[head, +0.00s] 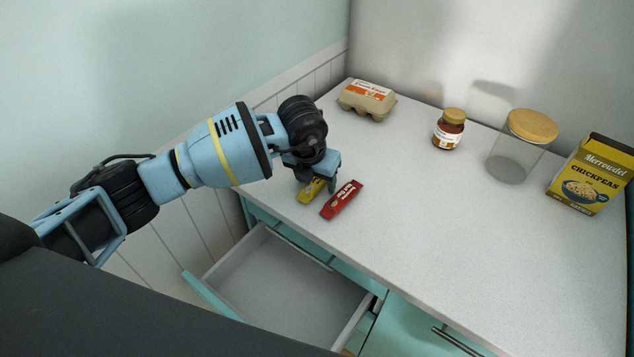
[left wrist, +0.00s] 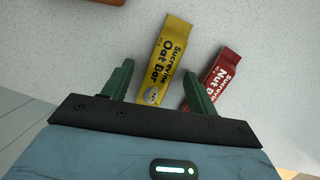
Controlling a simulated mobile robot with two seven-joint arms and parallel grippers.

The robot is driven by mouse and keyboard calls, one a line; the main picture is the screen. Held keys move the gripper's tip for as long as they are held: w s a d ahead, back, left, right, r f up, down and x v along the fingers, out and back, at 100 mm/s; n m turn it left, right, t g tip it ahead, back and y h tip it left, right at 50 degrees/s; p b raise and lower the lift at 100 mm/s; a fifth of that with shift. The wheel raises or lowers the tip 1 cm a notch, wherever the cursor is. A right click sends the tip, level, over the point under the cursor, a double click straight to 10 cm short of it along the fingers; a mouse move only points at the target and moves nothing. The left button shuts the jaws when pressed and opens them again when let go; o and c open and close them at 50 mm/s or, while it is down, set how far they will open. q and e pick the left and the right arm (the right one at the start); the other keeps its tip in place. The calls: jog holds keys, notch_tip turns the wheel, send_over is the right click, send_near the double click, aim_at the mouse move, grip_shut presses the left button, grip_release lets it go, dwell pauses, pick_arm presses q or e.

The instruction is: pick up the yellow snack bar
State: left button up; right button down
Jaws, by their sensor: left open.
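The yellow snack bar (head: 310,191) lies on the counter in the head view, partly hidden under my left gripper (head: 320,182). In the left wrist view the yellow bar (left wrist: 170,52), labelled Oat Bar, lies lengthwise with its near end between the two green fingers of my left gripper (left wrist: 160,88). The fingers are open, one on each side of the bar, with gaps showing. I cannot tell how far above the counter the fingertips are. My right gripper is not in view.
A red nut bar (head: 342,200) lies close to the right of the yellow bar; it also shows in the left wrist view (left wrist: 220,80). An egg carton (head: 366,100), a small jar (head: 448,130), a lidded glass jar (head: 514,155) and a chickpea box (head: 590,178) stand farther back. An open drawer (head: 275,275) is below.

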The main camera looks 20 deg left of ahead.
aim_at(315, 182)
pick_arm(q)
jog(key=shift+c, duration=0.2)
jog(key=shift+r, duration=0.1)
jog(key=c, duration=1.1)
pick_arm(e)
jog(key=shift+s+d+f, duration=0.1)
pick_arm(q)
jog(key=shift+r, duration=0.1)
